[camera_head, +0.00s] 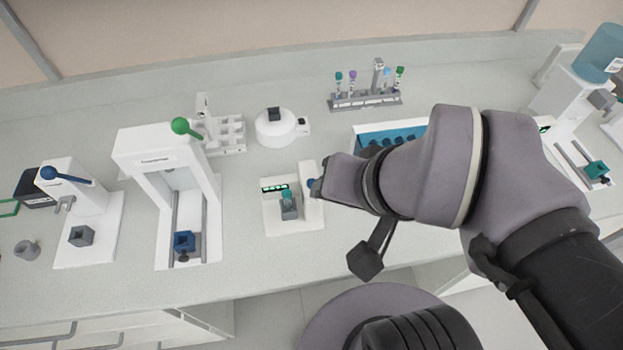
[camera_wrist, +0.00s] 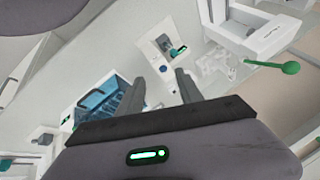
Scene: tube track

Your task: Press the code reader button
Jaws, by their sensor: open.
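The code reader (camera_head: 270,216) is a white device near the middle of the bench, with a lit green display (camera_head: 274,188). A teal-capped tube (camera_head: 287,196) stands upright in its grey holder. A small blue part, which looks like the button (camera_head: 311,183), shows on the white block at its right side. My gripper (camera_head: 318,189) is close by that block, mostly hidden behind my wrist; I cannot tell whether it touches. In the wrist view my gripper (camera_wrist: 168,78) has its two dark fingers apart and empty, with the code reader (camera_wrist: 150,52) beyond the tips.
A white press with a green lever (camera_head: 181,126) stands to the left. A round white device (camera_head: 275,130) is behind the reader. A blue rack (camera_head: 392,137) is behind my wrist, and a tube rack (camera_head: 365,101) is at the back. Bench is clear in front of the reader.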

